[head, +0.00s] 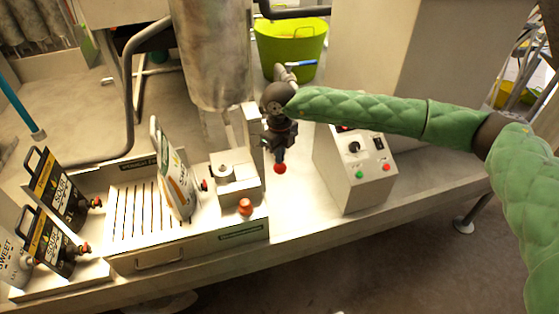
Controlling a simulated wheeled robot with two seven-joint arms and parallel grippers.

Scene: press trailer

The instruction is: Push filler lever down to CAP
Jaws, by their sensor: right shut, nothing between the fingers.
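My right gripper (283,150) hangs at the end of my green-sleeved arm, above the bench and beside the filler post. It is shut and empty, pointing down. A red ball knob (280,168) shows right at its fingertips; I cannot tell whether they touch. The filler block (235,182) is a pale metal box with a round part on top. An orange-red knob (245,207) sits at its front, to the lower left of the gripper. Lever shafts are mostly hidden. No CAP mark is readable. My left gripper is not in view.
A white pouch (172,170) with a red cap stands on the slotted tray (128,212). Black and white pouches (55,190) stand at the left. A control box (355,165) is right of the gripper. A steel tank (212,50) and green bucket (290,45) are behind.

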